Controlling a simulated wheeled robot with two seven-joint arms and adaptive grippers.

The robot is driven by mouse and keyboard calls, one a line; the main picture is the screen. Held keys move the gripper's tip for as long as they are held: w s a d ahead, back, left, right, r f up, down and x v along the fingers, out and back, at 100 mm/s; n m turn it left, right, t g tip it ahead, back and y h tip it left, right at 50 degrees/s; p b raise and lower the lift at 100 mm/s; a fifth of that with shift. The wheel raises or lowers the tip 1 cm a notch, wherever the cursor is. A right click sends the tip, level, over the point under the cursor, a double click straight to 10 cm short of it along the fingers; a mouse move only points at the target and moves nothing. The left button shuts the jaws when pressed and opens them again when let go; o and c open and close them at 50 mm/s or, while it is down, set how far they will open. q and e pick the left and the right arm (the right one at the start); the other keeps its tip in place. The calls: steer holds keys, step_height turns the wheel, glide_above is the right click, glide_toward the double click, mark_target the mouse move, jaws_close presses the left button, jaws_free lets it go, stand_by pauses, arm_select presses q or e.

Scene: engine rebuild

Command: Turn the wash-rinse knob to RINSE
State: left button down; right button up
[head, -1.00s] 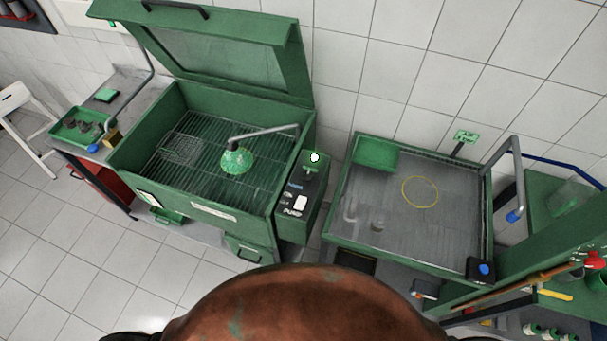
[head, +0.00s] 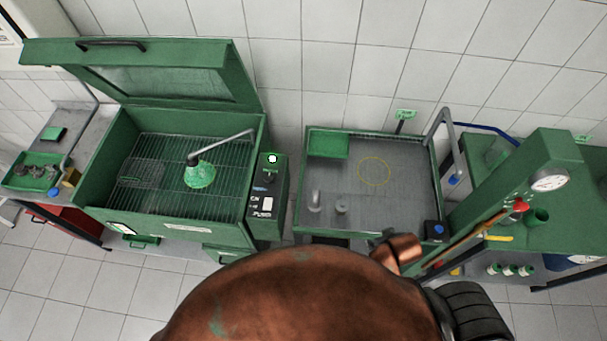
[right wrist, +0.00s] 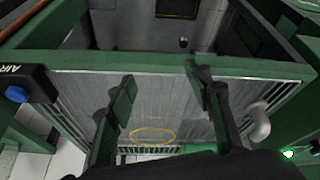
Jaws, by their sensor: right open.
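The control panel (head: 267,192) stands on the right side of the green parts washer (head: 125,205). It has a lit lamp (head: 272,159) at its top, a small dark control below it and a white switch (head: 267,205). The wash-rinse knob's setting is too small to read. In the right wrist view, my right gripper (right wrist: 160,78) is open and empty, its two fingers apart above the grey-floored tray with the yellow ring (right wrist: 153,136). A bright green light (right wrist: 288,154) shows at the lower right there. My left gripper is in neither view.
A bent spout (head: 225,142) reaches over a green part (head: 199,174) on the washer's grate. The raised lid (head: 150,75) stands behind. The grey tray (head: 385,200) is right of the panel, with a blue-buttoned box (head: 436,231) at its corner. A green press frame (head: 515,185) stands farther right.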

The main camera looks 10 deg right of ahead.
steer(key=w+a+r+t, duration=0.1)
steer(key=w, duration=0.2)
steer(key=w+a, duration=0.2)
steer(key=w, duration=0.1)
steer(key=w+a+r+t, duration=0.1)
steer(key=w+a, duration=0.1)
steer(key=w, duration=0.2)
steer(key=shift+a+r+t, duration=0.25)
steer(key=shift+r+t, duration=0.05)
steer(key=w+a+r+n+t+y, duration=0.1)
steer(key=w+a+r+t+y, duration=0.15)
steer(key=w+a, duration=0.55)
steer(key=n+t+y, duration=0.3)
steer(key=n+y, duration=0.1)
steer(key=y, duration=0.1)
glide_toward(270, 178)
steer(key=w+a, duration=0.1)
steer(key=w, duration=0.1)
steer(key=shift+g+h, duration=0.35)
steer(key=shift+p+x, duration=0.3)
steer(key=shift+x, duration=3.15)
steer(key=shift+s+a, duration=0.15)
steer(key=shift+c, duration=0.6)
steer(key=c, duration=1)
steer(key=shift+c, duration=0.2)
